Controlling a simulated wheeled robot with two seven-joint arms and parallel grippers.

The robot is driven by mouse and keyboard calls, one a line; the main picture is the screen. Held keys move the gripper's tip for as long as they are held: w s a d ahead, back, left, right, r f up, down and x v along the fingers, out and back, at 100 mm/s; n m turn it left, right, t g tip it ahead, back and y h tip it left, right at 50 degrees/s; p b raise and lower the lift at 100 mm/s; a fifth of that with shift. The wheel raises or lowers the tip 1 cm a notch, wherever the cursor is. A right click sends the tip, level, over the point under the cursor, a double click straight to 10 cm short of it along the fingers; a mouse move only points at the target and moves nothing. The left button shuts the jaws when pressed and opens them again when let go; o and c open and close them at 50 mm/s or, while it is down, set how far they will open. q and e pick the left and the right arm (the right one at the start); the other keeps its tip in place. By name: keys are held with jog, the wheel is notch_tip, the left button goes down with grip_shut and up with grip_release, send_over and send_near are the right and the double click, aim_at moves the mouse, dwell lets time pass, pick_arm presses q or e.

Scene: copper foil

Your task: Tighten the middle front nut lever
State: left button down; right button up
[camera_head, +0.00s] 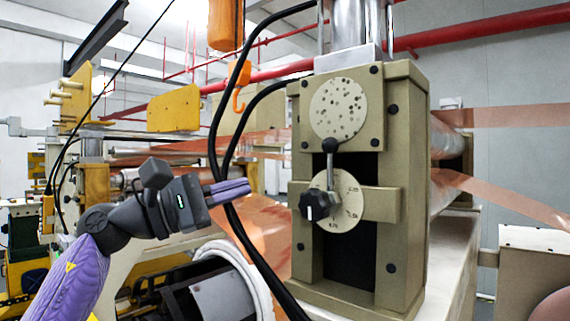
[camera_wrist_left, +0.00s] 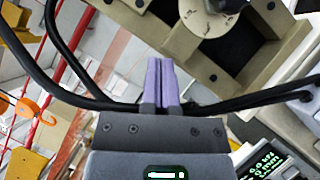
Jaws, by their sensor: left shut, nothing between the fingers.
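A grey lever (camera_head: 330,164) with a dark ball at its top stands upright on the front of the beige machine block (camera_head: 405,150). A black knob (camera_head: 315,205) sits at its lower end, in front of a white dial (camera_head: 350,198). The dial also shows at the top of the left wrist view (camera_wrist_left: 205,18). My left gripper (camera_head: 248,188) has purple fingers and is shut and empty, left of the block and apart from the lever. The shut fingers also show in the left wrist view (camera_wrist_left: 161,80). My right gripper is not in view.
Black cables (camera_head: 222,125) hang between my left gripper and the block. An orange hook (camera_head: 238,90) hangs above. Copper foil (camera_head: 530,200) runs out to the right of the block. A white-rimmed cylinder (camera_head: 245,265) lies below the gripper.

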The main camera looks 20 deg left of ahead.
aim_at(330, 175)
pick_arm(q)
jog(key=w+d+r+p, duration=0.1)
jog(key=d+p, duration=0.1)
jog(key=d, duration=0.1)
jog(key=w+d+r+p, duration=0.1)
jog(key=d+r+p, duration=0.1)
jog(key=d, duration=0.1)
jog(key=w+d+r+p, duration=0.1)
jog(key=w+d+p, duration=0.1)
jog(key=d, duration=0.1)
jog(key=shift+r+p, duration=0.2)
jog(key=shift+p, duration=0.15)
jog(key=shift+s+d, duration=0.25)
jog(key=shift+w, duration=0.1)
